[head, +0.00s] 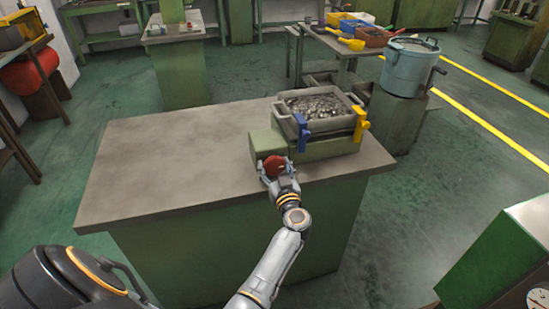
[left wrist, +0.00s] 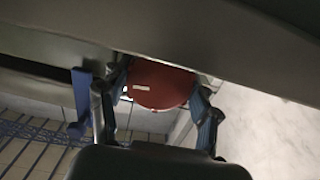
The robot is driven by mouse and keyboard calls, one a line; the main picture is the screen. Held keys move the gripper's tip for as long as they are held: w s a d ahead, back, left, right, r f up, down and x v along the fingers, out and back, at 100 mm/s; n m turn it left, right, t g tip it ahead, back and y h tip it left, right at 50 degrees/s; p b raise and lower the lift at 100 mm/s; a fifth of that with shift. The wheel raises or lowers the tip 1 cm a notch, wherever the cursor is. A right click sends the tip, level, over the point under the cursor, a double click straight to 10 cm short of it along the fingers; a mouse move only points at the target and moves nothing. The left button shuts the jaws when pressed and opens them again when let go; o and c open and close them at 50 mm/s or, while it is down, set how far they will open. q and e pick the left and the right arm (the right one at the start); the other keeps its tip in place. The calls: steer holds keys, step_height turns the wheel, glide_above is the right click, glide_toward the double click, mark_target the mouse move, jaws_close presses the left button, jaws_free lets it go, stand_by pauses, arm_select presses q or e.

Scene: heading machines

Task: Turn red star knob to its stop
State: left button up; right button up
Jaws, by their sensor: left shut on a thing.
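The red knob (head: 274,165) is on the front of a green block-shaped machine (head: 318,150) on the workbench. My left gripper (head: 276,172) is shut on the knob, with a finger on either side. In the left wrist view the red knob (left wrist: 160,84) sits between the two fingers of the left gripper (left wrist: 158,100), and a short white mark shows on its face. The knob's star outline is hard to make out. My right gripper is not in view.
A grey tray of small metal pieces (head: 283,109) sits on the machine, with a blue clamp (head: 302,127) and a yellow clamp (head: 361,124) at its front. The left part of the workbench top (head: 165,150) is bare. A light blue pot (head: 409,70) stands behind to the right.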

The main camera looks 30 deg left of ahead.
arm_select(q)
steer(key=m+p, duration=0.1)
steer(key=p, duration=0.1)
steer(key=m+p, duration=0.2)
steer(key=p, duration=0.1)
steer(key=m+p, duration=0.2)
steer(key=p, duration=0.1)
steer(key=shift+r, duration=0.3)
steer(key=m+p, duration=0.2)
steer(key=shift+f+p, duration=0.2)
steer(key=shift+p, duration=0.1)
steer(key=shift+m, duration=0.4)
steer(key=o, duration=1.2)
steer(key=shift+f, duration=0.1)
steer(key=shift+c, duration=0.2)
steer(key=shift+f, duration=0.1)
